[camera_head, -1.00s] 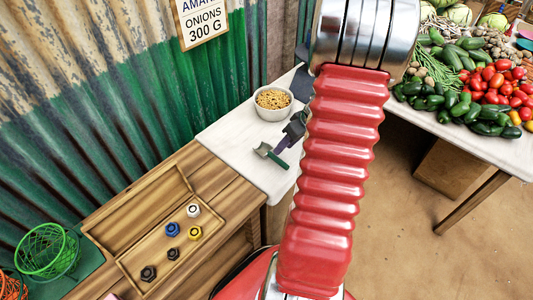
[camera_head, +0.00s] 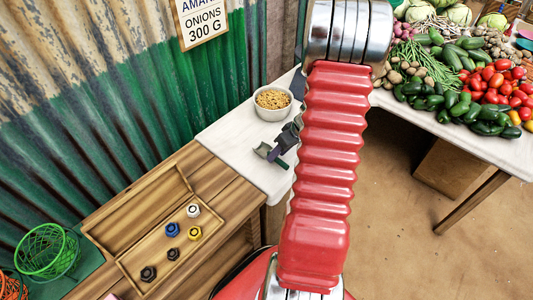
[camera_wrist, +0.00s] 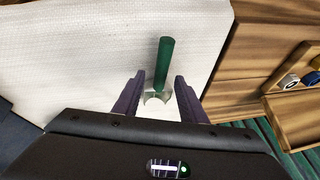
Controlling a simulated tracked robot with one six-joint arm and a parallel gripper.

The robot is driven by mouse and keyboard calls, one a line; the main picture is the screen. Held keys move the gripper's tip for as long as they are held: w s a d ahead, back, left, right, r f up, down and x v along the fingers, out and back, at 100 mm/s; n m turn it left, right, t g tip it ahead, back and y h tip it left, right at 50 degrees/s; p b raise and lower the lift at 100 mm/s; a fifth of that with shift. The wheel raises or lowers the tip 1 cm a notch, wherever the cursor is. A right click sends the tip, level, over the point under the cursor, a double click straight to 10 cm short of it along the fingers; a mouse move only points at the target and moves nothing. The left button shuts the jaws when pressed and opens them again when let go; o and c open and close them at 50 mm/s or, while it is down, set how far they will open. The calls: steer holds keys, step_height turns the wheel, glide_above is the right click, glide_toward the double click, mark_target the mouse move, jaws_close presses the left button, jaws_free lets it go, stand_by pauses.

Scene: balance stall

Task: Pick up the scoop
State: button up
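The scoop has a green handle (camera_wrist: 165,62) and a shiny metal head (camera_wrist: 157,97), and lies on the white tabletop (camera_wrist: 75,60). In the head view the metal scoop head (camera_head: 262,150) shows at the left of my gripper, with part of the handle hidden. My gripper (camera_wrist: 159,74) is open and empty. Its two dark purple fingers show on either side of the scoop in the wrist view, with a gap to each. I cannot tell how far above the table the fingertips are. My gripper (camera_head: 278,155) also shows over the scoop in the head view.
A white bowl of yellow grains (camera_head: 272,103) stands just behind my gripper. A wooden tray (camera_head: 137,262) with several small weights lies at the lower left. A corrugated wall (camera_head: 110,110) rises behind. Vegetables (camera_head: 480,90) cover the table at the right.

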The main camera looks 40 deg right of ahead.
steer(key=shift+x, duration=0.95)
steer(key=shift+c, duration=0.7)
jaws_close()
